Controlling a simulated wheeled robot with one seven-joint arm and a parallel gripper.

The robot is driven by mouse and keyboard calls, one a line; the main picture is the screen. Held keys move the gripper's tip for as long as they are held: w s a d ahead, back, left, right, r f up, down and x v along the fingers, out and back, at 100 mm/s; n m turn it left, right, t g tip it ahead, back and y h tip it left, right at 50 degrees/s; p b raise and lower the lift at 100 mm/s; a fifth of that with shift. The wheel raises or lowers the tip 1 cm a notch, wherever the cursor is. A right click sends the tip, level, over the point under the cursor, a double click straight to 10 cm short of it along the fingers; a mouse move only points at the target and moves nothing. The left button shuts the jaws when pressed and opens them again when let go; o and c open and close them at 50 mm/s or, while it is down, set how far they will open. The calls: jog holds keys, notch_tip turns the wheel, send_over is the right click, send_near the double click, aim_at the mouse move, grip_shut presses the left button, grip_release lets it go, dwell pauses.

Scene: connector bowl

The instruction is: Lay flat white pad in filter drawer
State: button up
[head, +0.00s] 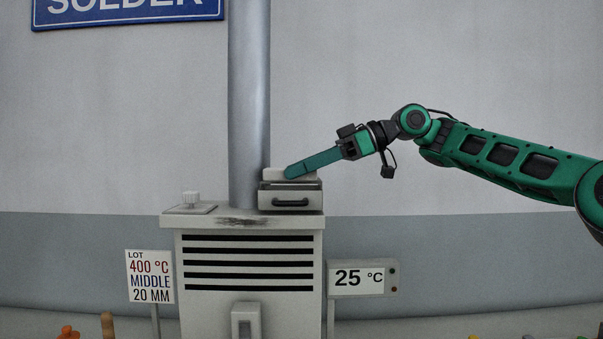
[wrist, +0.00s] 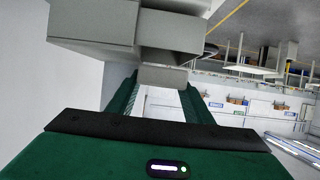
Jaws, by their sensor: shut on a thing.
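My gripper (head: 288,173) reaches in from the right and points down to the left, with its fingertips at the white pad (head: 274,174). It is shut on the pad, which also shows as a pale block between the fingertips in the wrist view (wrist: 162,77). The pad is just above the filter drawer (head: 266,199), a grey box with a dark handle on top of the cabinet. The fingers hide part of the pad. I cannot tell whether the pad touches the drawer. In the wrist view, a large grey box shape (wrist: 95,28) lies close beyond the fingertips.
A thick grey pipe (head: 250,100) rises just behind and left of the drawer. The space above right is free.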

jog(key=o, duration=1.1)
jog(key=v, duration=1)
jog(key=shift+d, duration=0.35)
